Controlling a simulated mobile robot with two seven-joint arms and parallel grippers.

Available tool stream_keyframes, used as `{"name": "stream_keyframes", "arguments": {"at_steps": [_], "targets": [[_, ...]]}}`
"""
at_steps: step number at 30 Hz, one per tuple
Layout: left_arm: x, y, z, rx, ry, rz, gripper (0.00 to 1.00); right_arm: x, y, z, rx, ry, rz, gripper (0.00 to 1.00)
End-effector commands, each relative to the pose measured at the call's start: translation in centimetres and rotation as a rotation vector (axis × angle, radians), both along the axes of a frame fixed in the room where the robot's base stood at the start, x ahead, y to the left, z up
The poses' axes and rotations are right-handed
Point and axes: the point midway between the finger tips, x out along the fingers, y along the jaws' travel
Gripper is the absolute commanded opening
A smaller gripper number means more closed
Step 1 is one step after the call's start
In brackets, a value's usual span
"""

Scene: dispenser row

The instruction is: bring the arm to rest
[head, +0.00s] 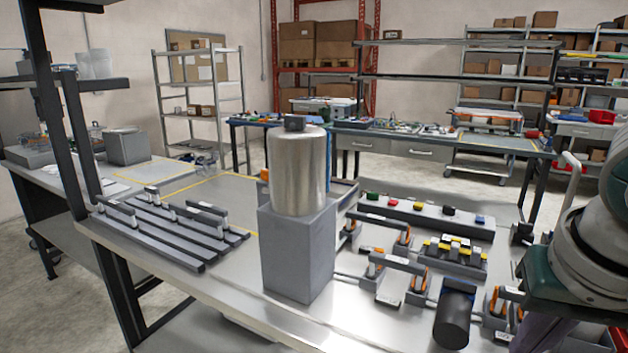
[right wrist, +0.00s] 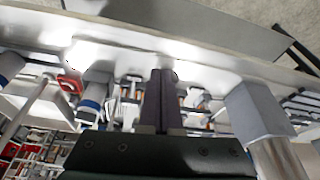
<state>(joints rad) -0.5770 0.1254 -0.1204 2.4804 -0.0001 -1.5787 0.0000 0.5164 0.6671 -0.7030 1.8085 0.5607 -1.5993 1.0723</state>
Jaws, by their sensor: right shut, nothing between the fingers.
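My right arm comes in at the right edge of the head view, above the right end of the metal worktable. Its right gripper (head: 540,335) points down there, with only part of the dark fingers in the picture. The right wrist view shows the two fingers of this gripper (right wrist: 161,100) lying side by side, shut with nothing between them. The fingers hold no object, and the table items behind them appear upside down in that view. My left arm and left gripper are not in view.
A steel cylinder (head: 298,170) stands on a grey block (head: 297,250) mid-table, also right in the wrist view (right wrist: 257,108). Orange-and-grey dispensers (head: 410,268) fill the table's right half. Slotted rails (head: 165,232) lie left.

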Motion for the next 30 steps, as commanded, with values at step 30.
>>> {"name": "stream_keyframes", "arguments": {"at_steps": [30], "targets": [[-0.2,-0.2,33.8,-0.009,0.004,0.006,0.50,-18.1,5.0,30.6,-0.028,0.004,0.549,0.00]]}}
